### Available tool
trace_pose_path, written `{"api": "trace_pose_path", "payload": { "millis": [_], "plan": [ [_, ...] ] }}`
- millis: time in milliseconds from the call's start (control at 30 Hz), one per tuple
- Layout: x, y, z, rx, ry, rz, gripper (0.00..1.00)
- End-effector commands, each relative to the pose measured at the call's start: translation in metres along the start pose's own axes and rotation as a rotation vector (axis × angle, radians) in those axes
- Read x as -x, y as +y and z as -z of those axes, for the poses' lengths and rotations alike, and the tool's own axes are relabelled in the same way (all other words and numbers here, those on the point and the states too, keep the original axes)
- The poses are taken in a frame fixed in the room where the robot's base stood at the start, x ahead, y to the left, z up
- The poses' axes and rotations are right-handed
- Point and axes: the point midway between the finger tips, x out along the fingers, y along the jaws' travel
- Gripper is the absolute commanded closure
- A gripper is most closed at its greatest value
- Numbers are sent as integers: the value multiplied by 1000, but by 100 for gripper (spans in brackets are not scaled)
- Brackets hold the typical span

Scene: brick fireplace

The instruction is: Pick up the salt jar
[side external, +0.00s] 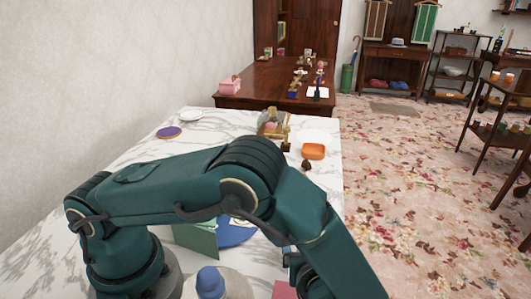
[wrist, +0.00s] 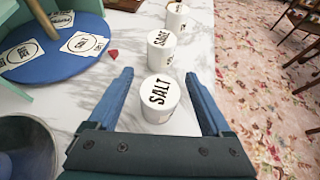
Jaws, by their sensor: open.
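The salt jar (wrist: 160,97) is a white round jar with "SALT" in black on its lid. In the wrist view it stands upright on the marble table, between and slightly beyond my open fingers. My gripper (wrist: 160,88) has one blue finger on each side of the jar, with a gap to it on both sides. It holds nothing. In the side external view my arm hides the jar, and I cannot make out my fingertips there.
Two similar white jars, one marked "SUGAR" (wrist: 161,46), stand in a row beyond the salt jar. A blue round board (wrist: 48,66) with several cards lies at the left. A dark bowl (wrist: 30,140) is at lower left. The table's right edge is close by, with floral carpet beyond.

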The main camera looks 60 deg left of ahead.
Motion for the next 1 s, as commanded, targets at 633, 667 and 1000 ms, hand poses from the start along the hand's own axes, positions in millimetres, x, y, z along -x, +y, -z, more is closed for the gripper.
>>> {"api": "trace_pose_path", "payload": {
  "millis": [633,667,1000],
  "plan": [
    [-13,0,0,0,1,-1,100],
    [-13,0,0,0,1,-1,100],
    [-12,0,-3,2,1,0,100]
  ]
}}
